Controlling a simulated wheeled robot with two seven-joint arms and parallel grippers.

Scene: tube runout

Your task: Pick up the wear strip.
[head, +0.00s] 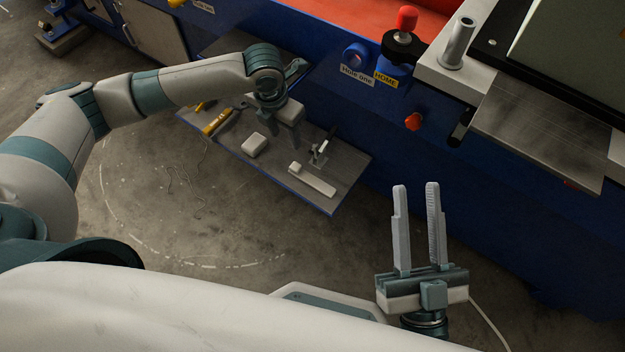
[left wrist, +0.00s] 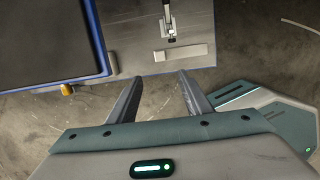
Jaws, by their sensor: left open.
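The wear strip (head: 316,181) looks like a pale, narrow bar. It lies flat near the right front part of the grey shelf (head: 345,184). In the left wrist view the strip (left wrist: 180,53) lies crosswise beyond my fingertips, apart from them. My left gripper (head: 283,138) is open and empty, pointing down over the shelf to the left of the strip in the head view. It also shows in the left wrist view (left wrist: 160,78). My right gripper (head: 416,186) is open and empty, pointing up, away from the shelf.
A metal clamp-like fixture (head: 319,153) stands just behind the strip. A pale block (head: 254,144) and a yellow-handled tool (head: 216,123) lie left on the shelf. The blue machine body (head: 400,155) rises behind. The floor in front is mostly clear.

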